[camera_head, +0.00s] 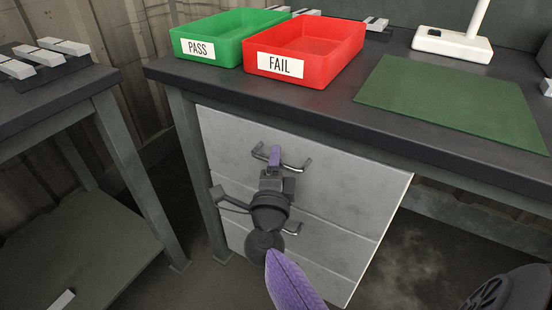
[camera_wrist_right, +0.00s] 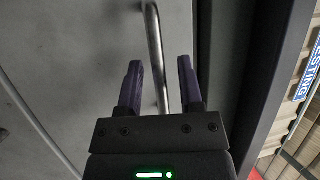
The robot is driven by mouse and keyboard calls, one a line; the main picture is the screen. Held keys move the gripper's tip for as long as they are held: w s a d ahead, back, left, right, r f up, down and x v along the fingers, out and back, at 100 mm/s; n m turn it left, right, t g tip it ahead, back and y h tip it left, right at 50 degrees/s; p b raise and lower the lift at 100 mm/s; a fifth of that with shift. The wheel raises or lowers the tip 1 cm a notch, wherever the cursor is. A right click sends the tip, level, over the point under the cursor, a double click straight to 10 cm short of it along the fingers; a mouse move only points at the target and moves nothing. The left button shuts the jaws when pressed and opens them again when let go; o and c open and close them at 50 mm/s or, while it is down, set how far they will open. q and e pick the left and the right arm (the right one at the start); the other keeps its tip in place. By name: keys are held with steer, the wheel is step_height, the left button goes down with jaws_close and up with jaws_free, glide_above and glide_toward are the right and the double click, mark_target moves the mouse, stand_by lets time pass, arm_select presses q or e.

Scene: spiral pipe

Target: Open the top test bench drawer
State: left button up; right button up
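The test bench's top drawer (camera_head: 340,180) is a pale grey panel under the bench top, and it looks flush with the drawers below. Its bar handle (camera_head: 300,164) is partly hidden by my right gripper (camera_head: 275,160), which reaches it from below. In the right wrist view, my right gripper (camera_wrist_right: 160,88) has its two purple fingers apart, one on each side of the handle bar (camera_wrist_right: 155,45). Gaps show between the bar and the fingers. My left gripper is not in view.
A lower drawer handle (camera_head: 232,205) is partly behind my right wrist. On the bench top (camera_head: 330,105) stand a green PASS tray (camera_head: 203,50), a red FAIL tray (camera_head: 313,72), a green mat (camera_head: 450,100) and a white stand (camera_head: 452,43). Another table (camera_head: 60,90) is at left.

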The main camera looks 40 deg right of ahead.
jaws_close()
stand_by(0.3)
stand_by(0.9)
